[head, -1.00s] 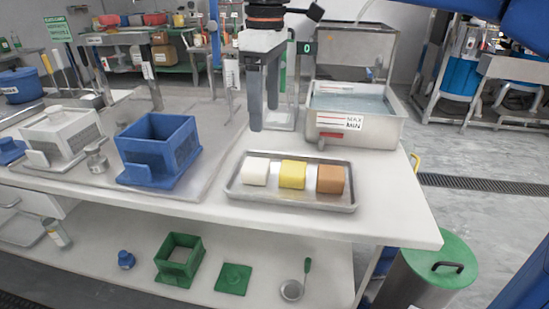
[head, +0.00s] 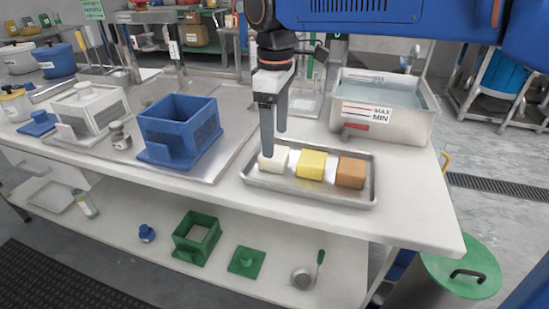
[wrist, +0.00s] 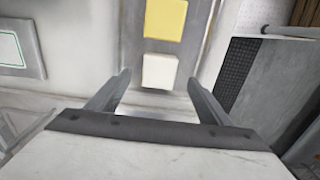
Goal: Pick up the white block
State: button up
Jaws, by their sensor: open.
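The white block (head: 279,160) sits at the left end of a metal tray (head: 312,196) on the table, beside a yellow block (head: 311,165) and a brown block (head: 350,172). My gripper (head: 274,143) is open and empty, pointing down over the tray's left end. In the head view one finger partly hides the white block. In the wrist view the white block (wrist: 159,71) shows between the two fingers (wrist: 158,77), just beyond the fingertips, with the yellow block (wrist: 165,19) farther off. I see no contact with the block.
A blue open box (head: 178,128) stands left of the tray, and a metal water basin (head: 384,112) stands behind it at right. A white box (head: 92,110) is farther left. Green parts (head: 196,238) lie on the lower shelf. The table strip in front of the tray is clear.

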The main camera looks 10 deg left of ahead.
aim_at(274, 158)
jog(key=shift+w+a+f, duration=0.1)
jog(key=shift+f, duration=2.95)
jog(key=shift+c, duration=0.6)
jog(key=c, duration=1.1)
